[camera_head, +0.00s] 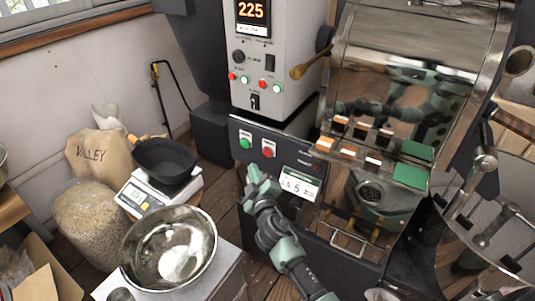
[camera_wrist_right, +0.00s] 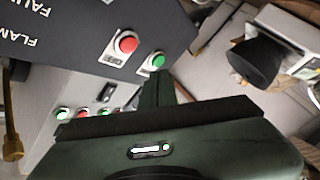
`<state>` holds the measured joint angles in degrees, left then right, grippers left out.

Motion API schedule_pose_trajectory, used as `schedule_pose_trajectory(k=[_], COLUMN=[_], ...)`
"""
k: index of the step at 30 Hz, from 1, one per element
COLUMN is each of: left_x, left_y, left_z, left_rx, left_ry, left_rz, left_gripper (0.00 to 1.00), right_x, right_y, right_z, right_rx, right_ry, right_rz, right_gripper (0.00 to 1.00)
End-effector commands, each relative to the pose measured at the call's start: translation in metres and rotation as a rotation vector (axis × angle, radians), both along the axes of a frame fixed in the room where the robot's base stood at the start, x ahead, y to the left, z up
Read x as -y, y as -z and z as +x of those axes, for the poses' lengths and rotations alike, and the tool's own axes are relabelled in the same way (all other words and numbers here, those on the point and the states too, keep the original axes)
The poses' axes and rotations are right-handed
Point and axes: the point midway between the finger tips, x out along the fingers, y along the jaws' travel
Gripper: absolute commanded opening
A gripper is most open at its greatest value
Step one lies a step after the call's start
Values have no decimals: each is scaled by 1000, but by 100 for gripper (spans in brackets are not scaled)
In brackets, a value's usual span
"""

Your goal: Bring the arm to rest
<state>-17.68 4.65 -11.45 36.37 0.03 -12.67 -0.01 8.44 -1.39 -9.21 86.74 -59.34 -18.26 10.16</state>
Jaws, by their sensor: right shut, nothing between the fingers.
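My right gripper (camera_head: 258,180) is green and grey. In the head view its arm comes up from the bottom, and the fingers are near the dark front panel (camera_head: 250,160) of the roasting machine, just below its green button (camera_head: 245,142) and red button (camera_head: 268,151). The fingers are shut and hold nothing. In the right wrist view the dark green fingers (camera_wrist_right: 157,92) show close together, with the green button (camera_wrist_right: 157,62) and red button (camera_wrist_right: 126,44) beyond them. I cannot tell whether the fingers touch the panel. My left gripper is not seen.
A steel bowl (camera_head: 205,250) stands at lower left of the arm. A black pan (camera_head: 168,160) sits on a white scale (camera_head: 148,197) beside bean sacks (camera_head: 95,158). The control tower (camera_head: 290,45) reads 225. The glossy machine housing (camera_head: 400,60) rises at right. Wooden floor shows between.

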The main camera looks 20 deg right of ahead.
Motion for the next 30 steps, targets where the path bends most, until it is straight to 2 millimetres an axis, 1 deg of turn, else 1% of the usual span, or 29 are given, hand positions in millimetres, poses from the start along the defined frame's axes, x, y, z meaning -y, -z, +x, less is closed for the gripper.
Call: schedule_pose_trajectory(k=[1,14,17,19,20,21,23,24,26,27,29,30], left_x=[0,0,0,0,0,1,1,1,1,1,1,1], left_y=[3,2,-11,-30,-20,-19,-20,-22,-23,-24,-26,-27], left_z=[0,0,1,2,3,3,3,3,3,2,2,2], left_rx=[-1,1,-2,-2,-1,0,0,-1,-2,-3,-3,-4], left_ry=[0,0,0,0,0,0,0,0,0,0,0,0], left_rz=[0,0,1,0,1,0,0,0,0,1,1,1], left_gripper=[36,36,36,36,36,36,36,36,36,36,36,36], right_x=[0,0,0,0,0,-1,-2,-3,-3,-3,-3,-2], right_y=[3,1,-13,-32,2,32,75,103,144,171,210,235], right_z=[0,0,0,0,-5,-13,-27,-39,-60,-76,-102,-120], right_rx=[0,1,1,2,-44,-96,-178,-235,-318,-373,-455,-509], right_ry=[0,-1,0,0,-4,-11,-17,-20,-20,-18,-11,-6], right_rz=[0,0,0,1,13,34,67,91,128,152,189,211], right_gripper=[0,0,0,0,0,0,0,0,0,0,0,0])
